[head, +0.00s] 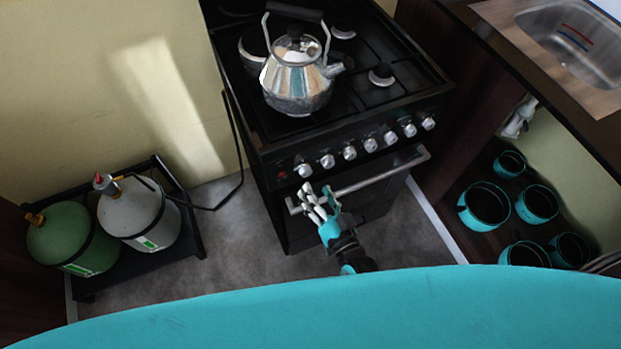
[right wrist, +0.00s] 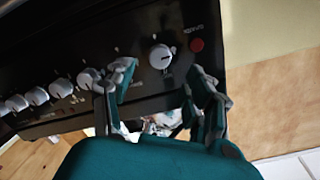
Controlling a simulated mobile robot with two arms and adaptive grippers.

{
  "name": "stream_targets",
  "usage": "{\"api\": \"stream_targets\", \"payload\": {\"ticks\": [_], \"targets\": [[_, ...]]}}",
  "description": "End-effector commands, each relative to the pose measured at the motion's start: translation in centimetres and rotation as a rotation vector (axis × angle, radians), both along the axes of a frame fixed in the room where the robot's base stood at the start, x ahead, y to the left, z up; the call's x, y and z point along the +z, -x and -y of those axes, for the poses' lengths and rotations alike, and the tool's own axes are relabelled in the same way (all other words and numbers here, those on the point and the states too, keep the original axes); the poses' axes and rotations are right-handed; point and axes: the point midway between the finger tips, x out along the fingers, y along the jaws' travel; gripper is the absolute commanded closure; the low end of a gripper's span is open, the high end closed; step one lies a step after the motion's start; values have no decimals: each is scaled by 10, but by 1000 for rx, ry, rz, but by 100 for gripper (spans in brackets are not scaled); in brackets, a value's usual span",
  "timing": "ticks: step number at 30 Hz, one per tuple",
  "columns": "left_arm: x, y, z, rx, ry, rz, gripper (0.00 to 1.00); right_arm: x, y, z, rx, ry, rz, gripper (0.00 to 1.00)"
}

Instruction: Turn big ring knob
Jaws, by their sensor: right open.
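A row of white and silver knobs runs along the black front panel of the stove (head: 290,150). I cannot tell from markings which one is the big ring knob. The end knob (head: 305,170) sits beside a red button; it also shows in the right wrist view (right wrist: 161,56), ahead of the space between my fingers. The second knob (head: 327,161) shows in the wrist view (right wrist: 88,77), partly behind one finger. My right gripper (head: 315,203) is open and empty, in front of the oven door's handle, below the knobs. My left gripper is out of view.
A shiny kettle (head: 295,80) stands on the stovetop. The oven handle (head: 375,182) juts out below the knobs. Gas cylinders (head: 140,212) stand in a rack at left. Teal pots (head: 484,206) sit on a shelf at right. Floor (head: 235,225) is clear left of the stove.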

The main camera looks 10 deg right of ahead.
Motion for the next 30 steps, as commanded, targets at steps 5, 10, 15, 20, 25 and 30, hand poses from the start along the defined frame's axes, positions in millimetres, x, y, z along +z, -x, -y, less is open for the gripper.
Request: {"api": "stream_targets", "payload": {"ticks": [5, 10, 15, 20, 25, 30], "targets": [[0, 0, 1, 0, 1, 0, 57, 2, 35, 9, 1, 0, -2, 46], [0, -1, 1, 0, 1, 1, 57, 4, 53, 14, 0, -1, -1, 46], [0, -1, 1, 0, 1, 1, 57, 5, 58, 15, 0, -1, 1, 46], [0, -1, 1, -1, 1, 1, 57, 5, 58, 15, 0, 0, 1, 46], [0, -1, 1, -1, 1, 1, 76, 5, 58, 15, 0, 0, 1, 46], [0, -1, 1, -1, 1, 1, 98, 5, 57, 15, 0, 0, 1, 46]]}}
